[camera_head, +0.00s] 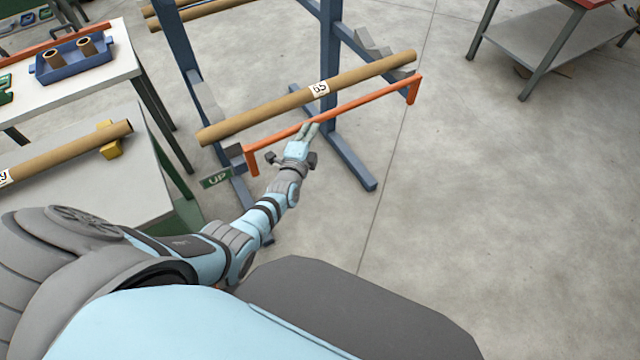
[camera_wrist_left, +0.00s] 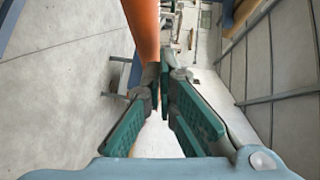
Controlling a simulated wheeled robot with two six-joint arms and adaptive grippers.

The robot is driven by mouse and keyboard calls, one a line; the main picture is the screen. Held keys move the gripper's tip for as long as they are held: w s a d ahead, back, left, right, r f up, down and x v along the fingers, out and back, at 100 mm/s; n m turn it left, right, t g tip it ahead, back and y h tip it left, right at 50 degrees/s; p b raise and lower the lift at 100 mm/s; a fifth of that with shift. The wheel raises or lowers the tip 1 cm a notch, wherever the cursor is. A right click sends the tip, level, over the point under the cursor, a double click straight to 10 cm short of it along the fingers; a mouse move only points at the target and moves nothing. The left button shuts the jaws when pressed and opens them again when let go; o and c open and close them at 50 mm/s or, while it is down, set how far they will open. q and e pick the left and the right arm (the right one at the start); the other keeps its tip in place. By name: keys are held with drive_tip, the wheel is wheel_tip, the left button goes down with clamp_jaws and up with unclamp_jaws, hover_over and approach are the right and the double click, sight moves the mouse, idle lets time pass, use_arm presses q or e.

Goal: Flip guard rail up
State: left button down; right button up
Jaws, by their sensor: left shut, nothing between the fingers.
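The orange guard rail (camera_head: 362,103) runs along the near side of the blue rack, with a short bent end piece at each end. It lies below and in front of a long cardboard tube (camera_head: 270,111) marked 65. My left gripper (camera_head: 311,128) is shut and empty, its fingertips close to the rail left of its middle. In the left wrist view the rail (camera_wrist_left: 143,30) passes just beyond the closed fingertips (camera_wrist_left: 163,82); whether they touch it I cannot tell. A green sign reading UP (camera_head: 216,180) is by the rail's left end. My right gripper is not in view.
The blue rack (camera_head: 330,50) stands on the concrete floor with its foot reaching toward me. A table at left (camera_head: 60,190) holds another tube (camera_head: 75,152) on a yellow block. A white table with a blue tray (camera_head: 72,68) is behind.

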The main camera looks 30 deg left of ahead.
use_arm(q)
drive_tip(key=s+d+r+p, duration=0.2)
drive_tip(key=s, duration=0.3)
drive_tip(key=s+d+r+p, duration=0.2)
drive_tip(key=s+p, duration=0.1)
drive_tip(key=s, duration=0.3)
drive_tip(key=shift+s+d, duration=0.25)
drive_tip(key=shift+s, duration=0.05)
drive_tip(key=shift+r, duration=0.1)
